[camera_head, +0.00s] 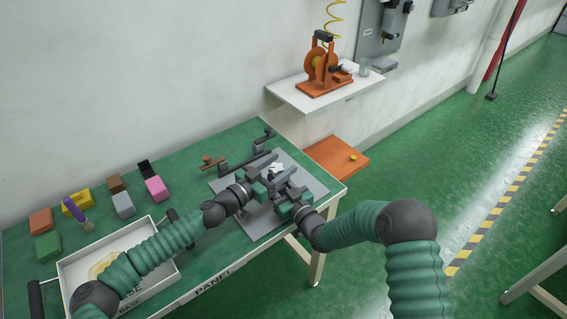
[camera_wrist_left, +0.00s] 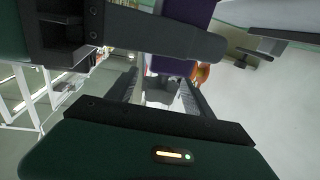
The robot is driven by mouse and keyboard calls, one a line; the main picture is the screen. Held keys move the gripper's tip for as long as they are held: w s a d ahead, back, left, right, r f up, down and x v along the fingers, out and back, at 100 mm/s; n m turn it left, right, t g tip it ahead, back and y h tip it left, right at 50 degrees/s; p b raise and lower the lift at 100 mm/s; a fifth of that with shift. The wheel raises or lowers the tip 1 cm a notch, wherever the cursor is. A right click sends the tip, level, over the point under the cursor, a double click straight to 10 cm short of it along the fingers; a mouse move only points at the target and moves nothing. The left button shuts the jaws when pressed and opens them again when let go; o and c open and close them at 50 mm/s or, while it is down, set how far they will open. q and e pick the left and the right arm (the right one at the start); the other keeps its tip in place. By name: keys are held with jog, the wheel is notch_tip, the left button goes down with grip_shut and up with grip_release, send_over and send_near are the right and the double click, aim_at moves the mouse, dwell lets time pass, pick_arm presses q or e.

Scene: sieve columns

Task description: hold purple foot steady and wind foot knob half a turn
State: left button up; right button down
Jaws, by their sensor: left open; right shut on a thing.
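In the left wrist view a purple piece (camera_wrist_left: 188,12), which looks like the purple foot, shows above and below a dark grey finger of my right gripper that crosses in front of it. My right gripper (camera_head: 282,180) is shut on it over the grey plate (camera_head: 308,180). My left gripper (camera_head: 265,168) is open close beside the right one; its two fingers also show in the left wrist view (camera_wrist_left: 163,95), pointing toward the purple piece. A small pale shape lies between them. The foot knob cannot be made out clearly; the grippers hide much of the spot.
A white tray (camera_head: 66,275) stands at the front left of the green table (camera_head: 190,155). Several coloured blocks, including a pink one (camera_head: 157,189), lie at the left. A brown-handled tool (camera_head: 213,161) and a grey fixture stand behind the grippers. An orange panel (camera_head: 338,160) lies to the right.

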pick_arm(q)
jog(key=shift+x, duration=0.8)
jog(key=shift+c, duration=0.2)
grip_shut()
jog(key=shift+g, duration=0.3)
